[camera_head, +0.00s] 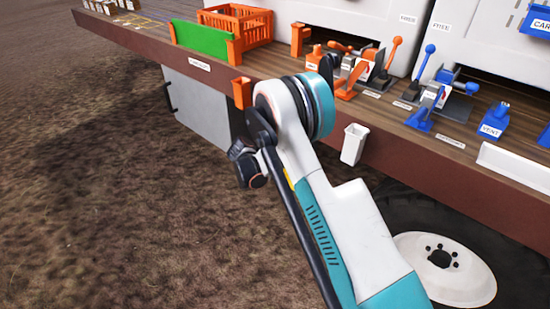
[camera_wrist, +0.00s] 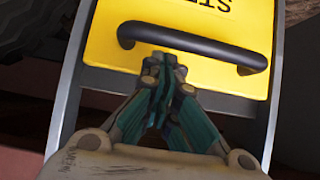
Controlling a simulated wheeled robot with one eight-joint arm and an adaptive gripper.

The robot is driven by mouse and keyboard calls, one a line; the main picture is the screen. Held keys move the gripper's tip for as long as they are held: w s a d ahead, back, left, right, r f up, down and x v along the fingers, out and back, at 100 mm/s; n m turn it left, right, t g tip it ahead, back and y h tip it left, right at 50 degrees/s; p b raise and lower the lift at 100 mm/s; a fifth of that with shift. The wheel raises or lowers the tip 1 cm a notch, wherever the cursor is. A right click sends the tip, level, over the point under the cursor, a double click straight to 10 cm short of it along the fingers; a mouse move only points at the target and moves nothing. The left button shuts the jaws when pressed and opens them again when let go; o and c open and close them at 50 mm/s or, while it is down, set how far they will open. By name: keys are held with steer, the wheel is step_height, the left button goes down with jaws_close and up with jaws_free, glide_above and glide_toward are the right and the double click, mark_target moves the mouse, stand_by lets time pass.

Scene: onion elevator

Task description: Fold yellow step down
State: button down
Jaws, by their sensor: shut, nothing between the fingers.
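The yellow step (camera_wrist: 185,22) shows in the wrist view as a yellow panel in a grey frame (camera_wrist: 68,115), with dark lettering partly cut off at the top edge. A black curved bar handle (camera_wrist: 195,46) runs across the panel. My gripper (camera_wrist: 165,65) is shut and empty, its fingertips close to the lower side of the handle. I cannot tell whether they touch it. In the head view I do not make out the step, and my arm blocks part of the trailer side.
A trailer deck with a brown edge (camera_head: 440,180) carries an orange crate (camera_head: 238,26), a green panel (camera_head: 200,40) and orange and blue levers (camera_head: 425,60). A white cup (camera_head: 354,143) hangs on the edge. A wheel (camera_head: 445,268) stands below. Bare soil lies at left.

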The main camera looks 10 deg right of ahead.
steer(key=shift+w+d+f, duration=0.25)
steer(key=shift+d+f, duration=0.1)
steer(key=shift+d, duration=0.05)
steer(key=shift+s+a, duration=0.1)
steer(key=shift+a, duration=0.05)
